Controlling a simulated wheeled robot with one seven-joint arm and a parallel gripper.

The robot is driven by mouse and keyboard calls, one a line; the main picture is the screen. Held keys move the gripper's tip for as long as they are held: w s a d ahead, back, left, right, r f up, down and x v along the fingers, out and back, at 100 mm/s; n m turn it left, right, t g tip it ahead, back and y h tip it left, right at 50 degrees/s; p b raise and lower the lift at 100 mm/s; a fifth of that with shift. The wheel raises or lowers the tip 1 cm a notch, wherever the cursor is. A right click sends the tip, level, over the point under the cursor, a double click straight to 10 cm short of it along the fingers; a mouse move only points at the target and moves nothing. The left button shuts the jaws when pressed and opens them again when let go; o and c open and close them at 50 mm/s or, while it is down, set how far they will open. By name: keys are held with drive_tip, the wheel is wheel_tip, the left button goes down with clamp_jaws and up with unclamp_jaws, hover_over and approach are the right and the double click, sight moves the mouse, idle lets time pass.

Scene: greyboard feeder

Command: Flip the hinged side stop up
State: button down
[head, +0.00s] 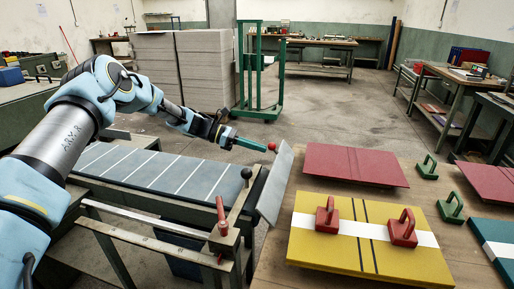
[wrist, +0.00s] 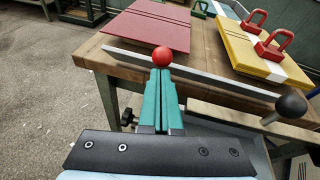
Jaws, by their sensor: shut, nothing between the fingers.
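The hinged side stop appears to be the pale grey plate (head: 275,187) at the right end of the feeder bed, leaning steeply. In the wrist view it is a long thin grey bar (wrist: 215,78) running across beyond my fingers. My gripper (head: 262,147) has green fingers, shut and empty, above the bed's right end near the plate's upper edge. A red ball (head: 272,147) is right at the fingertips; in the wrist view the ball (wrist: 163,56) sits just past the gripper (wrist: 160,75). I cannot tell what it is fixed to or whether they touch.
The feeder bed (head: 155,170) has white stripes. A black knob (head: 246,173) and a red lever (head: 221,215) stand near its right end. Right of the plate, a wooden table (head: 270,262) carries a red board (head: 352,165) and a yellow board (head: 345,262) with red handles.

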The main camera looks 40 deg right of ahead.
sight(271, 144)
drive_tip(key=s+r+t+y+p, duration=0.1)
drive_tip(key=s+d+r+t+y+p, duration=0.1)
drive_tip(key=r+p, duration=0.1)
drive_tip(key=s+d+r+t+y+p, duration=0.1)
drive_tip(key=p, duration=0.1)
drive_tip(key=shift+s+d+r+t, duration=0.15)
drive_tip(key=shift+s+r+t, duration=0.05)
drive_tip(key=shift+s+t, duration=0.2)
drive_tip(key=shift+s+d+r+m+t+y+p, duration=0.15)
drive_tip(key=shift+s+d+t+y+p, duration=0.2)
drive_tip(key=shift+s+t+p, duration=0.15)
drive_tip(key=shift+s+d+r+m+t+y+p, duration=0.15)
drive_tip(key=shift+s+d+t+y+p, duration=0.15)
drive_tip(key=shift+s+t+p, duration=0.15)
drive_tip(key=shift+s+d, duration=0.35)
drive_tip(key=shift+s, duration=0.35)
drive_tip(key=shift+r, duration=0.1)
drive_tip(key=w+a+f+b+v, duration=0.1)
drive_tip(key=b+v, duration=0.1)
drive_tip(key=v, duration=1.1)
drive_tip(key=shift+w+a+f, duration=0.15)
drive_tip(key=shift+w, duration=0.15)
drive_tip(key=shift+a, duration=0.1)
